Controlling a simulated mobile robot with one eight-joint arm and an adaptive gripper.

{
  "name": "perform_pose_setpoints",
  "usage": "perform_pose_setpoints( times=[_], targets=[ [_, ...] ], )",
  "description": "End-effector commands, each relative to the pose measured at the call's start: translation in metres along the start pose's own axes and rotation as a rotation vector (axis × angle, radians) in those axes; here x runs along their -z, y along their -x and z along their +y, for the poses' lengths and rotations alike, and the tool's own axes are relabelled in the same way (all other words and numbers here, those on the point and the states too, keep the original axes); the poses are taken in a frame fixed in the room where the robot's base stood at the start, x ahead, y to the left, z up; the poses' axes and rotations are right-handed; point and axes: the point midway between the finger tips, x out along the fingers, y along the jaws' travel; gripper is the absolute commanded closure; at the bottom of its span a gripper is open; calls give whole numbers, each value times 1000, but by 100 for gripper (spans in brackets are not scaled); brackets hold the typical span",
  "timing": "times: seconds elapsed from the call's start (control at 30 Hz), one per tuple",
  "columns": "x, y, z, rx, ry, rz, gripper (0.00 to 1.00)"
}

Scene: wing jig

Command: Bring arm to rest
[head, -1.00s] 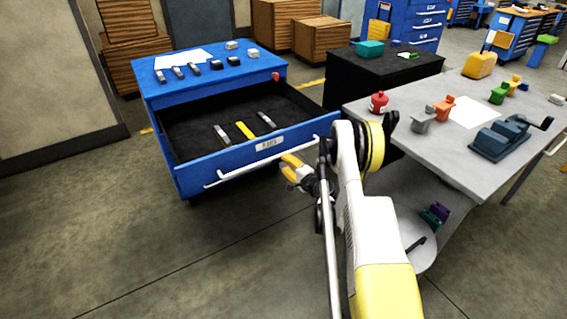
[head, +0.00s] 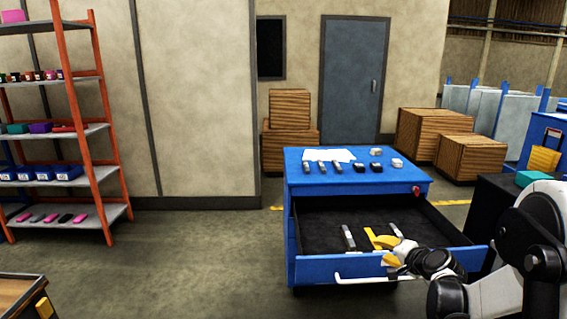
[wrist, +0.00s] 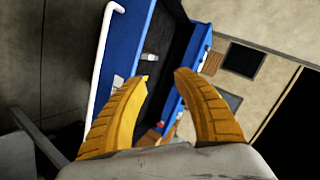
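My gripper (head: 385,252) has yellow fingers and hangs at the front edge of the open drawer of a blue cabinet (head: 309,184) in the head view. In the wrist view my gripper (wrist: 160,77) shows its two yellow fingers spread apart with nothing between them. Beyond the fingertips are the open drawer and its white handle (wrist: 103,60). My arm comes in from the right side of the head view. The fingers hide part of the drawer's contents.
The drawer (head: 440,226) stands pulled out and holds several bar-shaped tools. Paper (head: 329,155) and small parts lie on the cabinet top. A shelf rack (head: 75,100) stands at left, wooden crates (head: 436,135) behind at right. The floor left of the cabinet is clear.

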Motion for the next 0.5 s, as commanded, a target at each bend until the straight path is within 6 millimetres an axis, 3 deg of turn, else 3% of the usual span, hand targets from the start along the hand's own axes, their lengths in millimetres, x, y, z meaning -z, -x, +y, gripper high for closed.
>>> perform_pose_setpoints(
  times=[0.03,0.2,0.33,0.5],
  targets=[
    [-13,18,-19,-21,52,-24,64],
    [-56,80,-60,-100,237,-99,64],
    [-91,132,-75,-159,379,-152,64],
    [-136,203,-74,-235,566,-216,64]
  ],
)
